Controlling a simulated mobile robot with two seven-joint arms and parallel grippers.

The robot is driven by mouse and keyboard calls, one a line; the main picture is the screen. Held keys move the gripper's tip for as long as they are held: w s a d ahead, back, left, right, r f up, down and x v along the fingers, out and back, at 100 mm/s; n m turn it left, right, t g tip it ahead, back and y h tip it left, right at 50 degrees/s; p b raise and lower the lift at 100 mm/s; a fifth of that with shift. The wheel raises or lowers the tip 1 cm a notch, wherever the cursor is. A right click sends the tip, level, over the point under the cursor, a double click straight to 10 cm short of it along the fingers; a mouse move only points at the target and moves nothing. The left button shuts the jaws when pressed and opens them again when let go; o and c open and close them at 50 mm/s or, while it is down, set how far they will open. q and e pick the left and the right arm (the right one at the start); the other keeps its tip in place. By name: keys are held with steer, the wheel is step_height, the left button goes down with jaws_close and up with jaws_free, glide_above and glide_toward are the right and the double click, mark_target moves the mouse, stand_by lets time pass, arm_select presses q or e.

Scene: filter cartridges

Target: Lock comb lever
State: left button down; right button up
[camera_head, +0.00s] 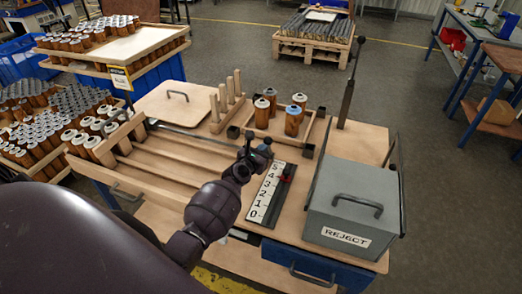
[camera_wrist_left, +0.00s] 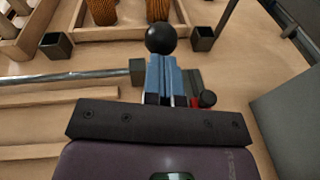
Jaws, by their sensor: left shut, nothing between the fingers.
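My left gripper (camera_head: 256,152) is over the bench beside the white number scale. In the left wrist view its blue fingers (camera_wrist_left: 167,78) are shut with nothing between them. A black ball knob (camera_wrist_left: 160,39) shows just beyond the fingertips; whether they touch it I cannot tell. A long grey rod (camera_wrist_left: 70,77) runs from the left to a dark block (camera_wrist_left: 137,71) beside the fingers, and the rod also shows in the head view (camera_head: 190,134). The ball's stem is hidden behind the fingers. My right gripper is not in view.
A number scale (camera_head: 265,193) with a red-marked slider (camera_head: 285,178) lies right of the gripper. A grey REJECT bin (camera_head: 350,205) stands at the right. A tall dark lever (camera_head: 347,95) rises behind. A wooden tray (camera_head: 275,130) holds several cartridges. Wooden slats (camera_head: 150,165) lie left.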

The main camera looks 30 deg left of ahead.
arm_select(q)
steer(key=w+r, duration=0.1)
steer(key=w, duration=0.1)
steer(key=w+a+r, duration=0.1)
steer(key=w, duration=0.1)
steer(key=w+r, duration=0.1)
steer(key=w, duration=0.2)
steer(key=shift+a, duration=0.3)
steer(key=w, duration=0.1)
steer(key=w+b, duration=0.1)
steer(key=w, duration=0.1)
steer(key=shift+a+r, duration=0.1)
steer(key=shift+a, duration=0.3)
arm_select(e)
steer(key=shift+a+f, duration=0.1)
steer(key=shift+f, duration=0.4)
arm_select(q)
steer(key=shift+r, duration=0.1)
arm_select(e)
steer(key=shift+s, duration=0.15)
